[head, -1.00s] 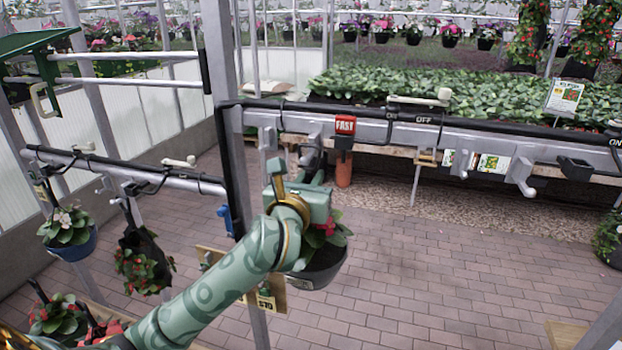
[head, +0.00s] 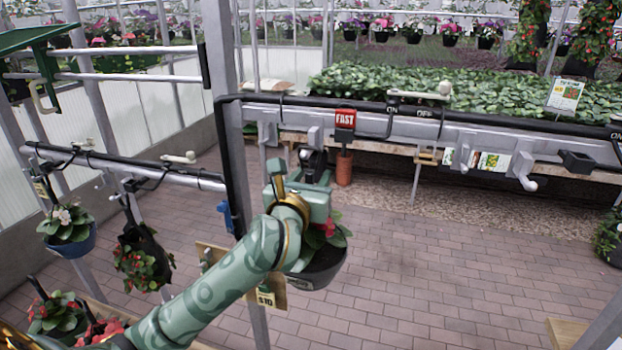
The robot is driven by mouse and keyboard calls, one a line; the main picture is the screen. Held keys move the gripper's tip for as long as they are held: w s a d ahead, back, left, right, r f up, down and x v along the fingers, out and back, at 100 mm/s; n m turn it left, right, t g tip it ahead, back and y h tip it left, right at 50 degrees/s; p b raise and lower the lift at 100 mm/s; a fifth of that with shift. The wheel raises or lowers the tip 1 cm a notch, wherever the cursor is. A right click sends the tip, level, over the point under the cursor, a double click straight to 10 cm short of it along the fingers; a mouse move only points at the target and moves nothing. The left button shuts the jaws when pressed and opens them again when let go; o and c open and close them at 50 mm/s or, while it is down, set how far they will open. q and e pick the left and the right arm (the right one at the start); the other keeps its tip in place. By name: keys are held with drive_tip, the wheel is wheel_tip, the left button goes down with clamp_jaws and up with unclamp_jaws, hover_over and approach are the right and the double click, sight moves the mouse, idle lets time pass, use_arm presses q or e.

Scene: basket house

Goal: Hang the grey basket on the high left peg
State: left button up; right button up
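The grey basket (head: 320,271) is a dark grey pot with red flowers and green leaves. It hangs in the air below my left gripper (head: 312,160), beside the upright post. The gripper appears shut on the basket's hanger, a dark piece showing at the fingers; the hand hides most of the grip. The high grey rail (head: 400,130) carries light grey pegs. I cannot tell whether the hanger touches a peg. My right gripper is out of view.
A lower rail (head: 120,167) at left bears a blue basket (head: 72,242) and a black basket (head: 140,258). The brick floor (head: 440,260) is clear.

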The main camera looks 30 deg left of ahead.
use_arm(q)
drive_tip(key=shift+s+d+f, duration=0.1)
drive_tip(key=shift+s+f, duration=0.15)
drive_tip(key=p+v, duration=0.8)
drive_tip(key=v, duration=0.7)
drive_tip(key=shift+s+d+r, duration=0.15)
drive_tip(key=shift+s+r, duration=0.1)
drive_tip(key=shift+s, duration=0.15)
